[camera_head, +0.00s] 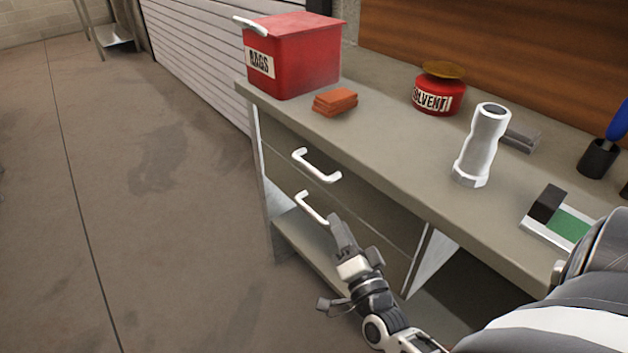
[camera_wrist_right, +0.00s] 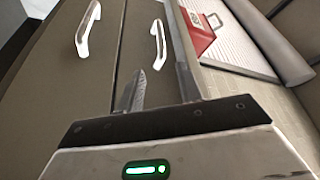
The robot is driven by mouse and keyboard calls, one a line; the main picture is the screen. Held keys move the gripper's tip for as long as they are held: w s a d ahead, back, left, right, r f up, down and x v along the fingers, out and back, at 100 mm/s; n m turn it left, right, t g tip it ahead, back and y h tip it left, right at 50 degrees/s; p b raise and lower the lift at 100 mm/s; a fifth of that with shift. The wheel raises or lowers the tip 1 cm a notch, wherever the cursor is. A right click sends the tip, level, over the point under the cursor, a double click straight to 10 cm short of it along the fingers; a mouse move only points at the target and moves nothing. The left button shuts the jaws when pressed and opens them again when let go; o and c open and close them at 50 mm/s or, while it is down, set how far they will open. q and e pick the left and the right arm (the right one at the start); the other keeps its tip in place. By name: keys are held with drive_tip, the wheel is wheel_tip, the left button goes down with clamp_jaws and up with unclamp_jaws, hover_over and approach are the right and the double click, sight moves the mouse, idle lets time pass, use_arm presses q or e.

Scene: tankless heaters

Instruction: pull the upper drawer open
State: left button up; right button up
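The workbench's upper drawer (camera_head: 369,191) looks flush with the bench front, and its white bar handle (camera_head: 317,166) is unobstructed. The lower drawer has a similar handle (camera_head: 311,207) below it. My right gripper (camera_head: 341,230) is in front of the drawers, below and right of the upper handle, touching neither handle as far as I can tell. In the right wrist view its fingers (camera_wrist_right: 160,80) stand apart with nothing between them. The upper handle (camera_wrist_right: 158,45) lies ahead of them, and the lower handle (camera_wrist_right: 88,30) is farther left. My left gripper is not in view.
The benchtop (camera_head: 385,145) holds a red rags box (camera_head: 300,55), orange blocks (camera_head: 335,101), a red solvent tin (camera_head: 437,97), a white pipe piece (camera_head: 482,145) and a green-and-black item (camera_head: 560,220). The floor (camera_head: 150,220) left of the bench is clear.

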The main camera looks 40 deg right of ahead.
sight(314, 169)
drive_tip(key=x, duration=1.5)
drive_tip(key=shift+w+r, duration=0.15)
drive_tip(key=shift+w, duration=0.05)
clamp_jaws()
